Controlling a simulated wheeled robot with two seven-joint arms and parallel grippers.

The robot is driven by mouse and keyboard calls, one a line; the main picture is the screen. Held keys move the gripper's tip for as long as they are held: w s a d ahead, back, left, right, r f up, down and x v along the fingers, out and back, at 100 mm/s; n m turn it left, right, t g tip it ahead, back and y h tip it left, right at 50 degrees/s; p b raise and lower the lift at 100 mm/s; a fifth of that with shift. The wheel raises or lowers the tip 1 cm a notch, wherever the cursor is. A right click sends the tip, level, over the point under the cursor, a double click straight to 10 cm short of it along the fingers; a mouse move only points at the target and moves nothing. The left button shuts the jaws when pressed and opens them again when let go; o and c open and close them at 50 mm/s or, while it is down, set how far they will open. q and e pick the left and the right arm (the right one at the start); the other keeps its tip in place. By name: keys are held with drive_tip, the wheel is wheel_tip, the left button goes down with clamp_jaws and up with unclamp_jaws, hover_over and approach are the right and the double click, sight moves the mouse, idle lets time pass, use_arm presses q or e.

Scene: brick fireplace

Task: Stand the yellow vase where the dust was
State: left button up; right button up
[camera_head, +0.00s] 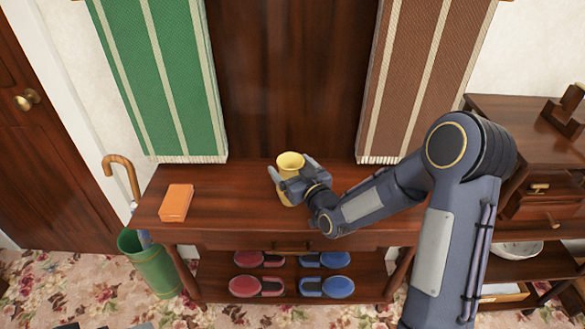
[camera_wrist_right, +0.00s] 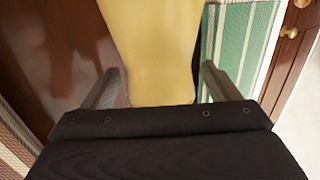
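The yellow vase (camera_head: 290,162) is upright at the middle of the dark wooden console table (camera_head: 235,205). My right gripper (camera_head: 288,165) has one finger on each side of it. In the right wrist view the vase (camera_wrist_right: 160,60) fills the space between the two fingers (camera_wrist_right: 160,78). Whether the fingers press on it or leave a thin gap is unclear. The arm partly hides the vase's base, so I cannot tell whether it touches the tabletop. No dust shows on the visible tabletop. My left gripper is not in view.
An orange box (camera_head: 176,203) lies at the table's left. Red slippers (camera_head: 258,286) and blue slippers (camera_head: 327,287) sit on the lower shelf. A green umbrella bin (camera_head: 150,265) stands at the left. Green (camera_head: 165,80) and brown striped cloths (camera_head: 420,80) hang behind the table.

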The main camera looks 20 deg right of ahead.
drive_tip(key=shift+o, duration=0.4)
drive_tip(key=shift+r+p, duration=0.3)
drive_tip(key=shift+p, duration=0.15)
drive_tip(key=s+d+r+m+g+h+b, duration=0.1)
drive_tip(key=s+d+g, duration=0.2)
drive_tip(key=s, duration=0.7)
drive_tip(key=s+d+r+m+g+h+b, duration=0.1)
drive_tip(key=s+d+m+g+h, duration=0.2)
drive_tip(key=s, duration=0.6)
drive_tip(key=s+a+g+y, duration=0.3)
drive_tip(key=s+g+y, duration=0.15)
drive_tip(key=s, duration=1.25)
wheel_tip(320, 180, up, 10)
drive_tip(key=p, duration=0.9)
drive_tip(key=shift+w+d+h, duration=0.2)
drive_tip(key=shift+h, duration=0.25)
drive_tip(key=shift+g, duration=0.25)
